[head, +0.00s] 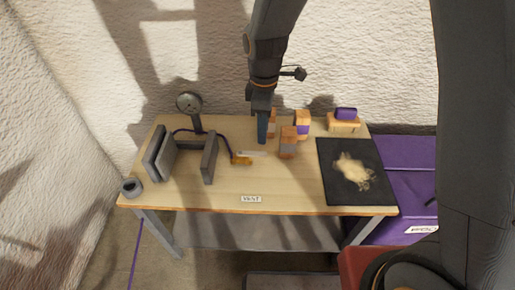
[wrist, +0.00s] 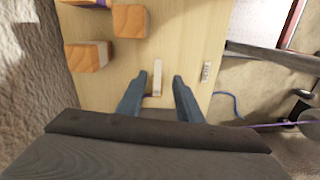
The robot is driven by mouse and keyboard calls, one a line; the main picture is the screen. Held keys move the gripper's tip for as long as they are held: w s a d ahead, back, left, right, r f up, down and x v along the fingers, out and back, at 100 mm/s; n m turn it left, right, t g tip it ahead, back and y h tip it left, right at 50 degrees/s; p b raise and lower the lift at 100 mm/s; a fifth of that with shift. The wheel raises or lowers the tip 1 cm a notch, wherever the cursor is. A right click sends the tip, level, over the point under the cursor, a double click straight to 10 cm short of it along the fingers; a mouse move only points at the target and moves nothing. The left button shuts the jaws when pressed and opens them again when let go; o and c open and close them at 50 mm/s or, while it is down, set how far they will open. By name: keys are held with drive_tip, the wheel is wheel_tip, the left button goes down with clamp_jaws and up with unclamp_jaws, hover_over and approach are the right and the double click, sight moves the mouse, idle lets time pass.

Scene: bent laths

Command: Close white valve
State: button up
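The white valve handle (head: 252,153) is a small pale bar beside an orange fitting (head: 241,160) on the wooden table. In the wrist view the white handle (wrist: 157,75) lies on the tabletop, in line with the gap between my fingers. My gripper (head: 262,142) is over the table just behind and above the handle, pointing down. In the wrist view my gripper (wrist: 160,78) has its two blue fingers apart with nothing held. I cannot tell the exact height of the fingertips above the handle. The orange fitting is not clearly visible in the wrist view.
Wood blocks (head: 288,143) stand close right of my gripper. A black mat (head: 328,186) is at the right.

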sight(258, 153)
drive_tip(key=shift+w+a+f+n, duration=0.2)
drive_tip(key=shift+a+f+n, duration=0.35)
drive_tip(key=shift+a, duration=0.3)
wheel_tip(258, 153, down, 8)
drive_tip(key=shift+r, duration=0.25)
clamp_jaws()
